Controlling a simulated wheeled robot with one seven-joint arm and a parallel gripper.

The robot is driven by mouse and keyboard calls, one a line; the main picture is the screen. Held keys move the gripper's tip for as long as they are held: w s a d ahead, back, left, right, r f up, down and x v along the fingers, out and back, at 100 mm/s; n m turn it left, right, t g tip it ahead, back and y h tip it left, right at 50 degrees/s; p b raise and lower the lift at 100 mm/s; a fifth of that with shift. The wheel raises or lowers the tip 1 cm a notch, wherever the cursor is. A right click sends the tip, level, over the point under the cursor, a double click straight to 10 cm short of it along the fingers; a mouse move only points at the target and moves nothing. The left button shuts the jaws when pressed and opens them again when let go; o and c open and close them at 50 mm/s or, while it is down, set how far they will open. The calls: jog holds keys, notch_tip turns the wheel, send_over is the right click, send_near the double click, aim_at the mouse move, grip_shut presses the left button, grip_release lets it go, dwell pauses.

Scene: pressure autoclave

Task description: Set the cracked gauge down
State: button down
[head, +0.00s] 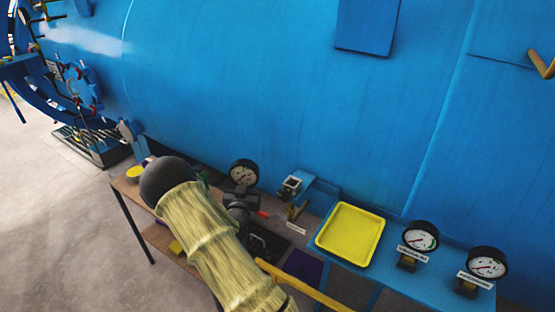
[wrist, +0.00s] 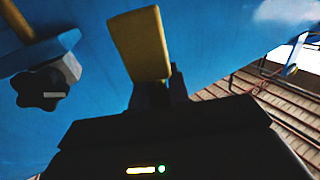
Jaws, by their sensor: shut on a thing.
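A round dark-rimmed gauge with a pale dial (head: 244,173) is held up at the end of my arm, above the wooden bench and in front of the blue vessel. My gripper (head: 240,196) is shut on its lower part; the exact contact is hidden. The dial is too small to show a crack. In the wrist view a yellow piece (wrist: 140,45) stands up from the dark gripper body; I cannot tell whether it is a finger or a held part. An empty yellow tray (head: 350,235) lies on the blue shelf, right of my gripper.
Two labelled gauges (head: 420,237) (head: 487,264) stand on the shelf right of the tray. A blue bracket with a fitting (head: 291,186) is between my gripper and the tray. A wooden bench (head: 128,188) is at left. The large blue vessel (head: 260,80) walls off the back.

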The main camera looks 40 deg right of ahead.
jog(key=s+a+f+n+t+y, duration=0.1)
jog(key=a+f+n+y, duration=0.3)
jog(key=a, duration=0.6)
jog(key=s+a+f+n+t+y, duration=0.2)
jog(key=a+f+n+t+y, duration=0.1)
jog(key=a+f+y, duration=0.5)
notch_tip(320, 180, down, 3)
jog(key=shift+s+a+f+n+t, duration=0.1)
jog(key=shift+s+a+n+t, duration=0.2)
jog(key=shift+a+n, duration=0.5)
jog(key=shift+a, duration=0.15)
